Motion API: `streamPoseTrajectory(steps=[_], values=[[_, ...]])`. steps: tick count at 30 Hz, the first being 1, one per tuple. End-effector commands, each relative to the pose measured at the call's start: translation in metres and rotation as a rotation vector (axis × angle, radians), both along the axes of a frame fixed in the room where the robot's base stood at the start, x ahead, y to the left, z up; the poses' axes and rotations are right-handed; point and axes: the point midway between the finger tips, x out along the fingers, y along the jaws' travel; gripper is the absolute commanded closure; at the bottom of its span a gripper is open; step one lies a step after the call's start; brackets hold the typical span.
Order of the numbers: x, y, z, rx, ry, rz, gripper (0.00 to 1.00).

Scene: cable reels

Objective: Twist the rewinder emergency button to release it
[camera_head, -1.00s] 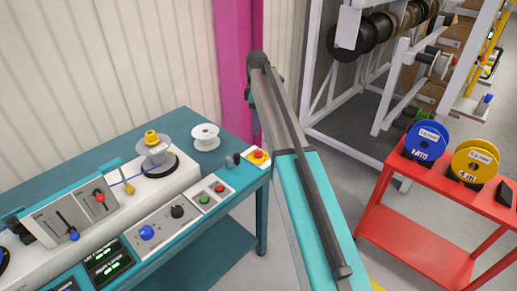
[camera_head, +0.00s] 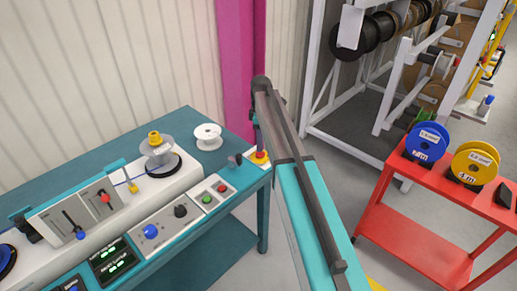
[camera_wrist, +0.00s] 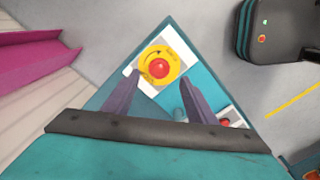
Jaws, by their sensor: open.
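The emergency button (camera_wrist: 159,69) is a red knob on a yellow round base set on a white plate. In the wrist view it lies just beyond my gripper (camera_wrist: 158,85), roughly centred between the two purple-grey fingers. The fingers are apart and hold nothing. In the head view the button (camera_head: 258,157) sits at the right end of the teal rewinder bench (camera_head: 205,120), partly hidden by my arm. My gripper reaches down over it there. I cannot tell whether the fingers touch it.
A control box with green (camera_head: 207,199) and red buttons sits left of the emergency button. A small grey knob (camera_head: 235,160) and a white spool (camera_head: 208,136) stand close by on the bench. A red table (camera_head: 430,215) with blue and yellow reels is on the right.

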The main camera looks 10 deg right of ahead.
Motion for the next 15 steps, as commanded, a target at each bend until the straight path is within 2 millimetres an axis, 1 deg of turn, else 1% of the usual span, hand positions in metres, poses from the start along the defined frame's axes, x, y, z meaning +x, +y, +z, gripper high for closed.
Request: streamPoseTrajectory(steps=[9, 15], values=[[0.000, -0.001, -0.035, 0.001, 0.002, -0.001, 0.48], [0.000, -0.001, -0.051, 0.000, 0.001, -0.001, 0.48]])
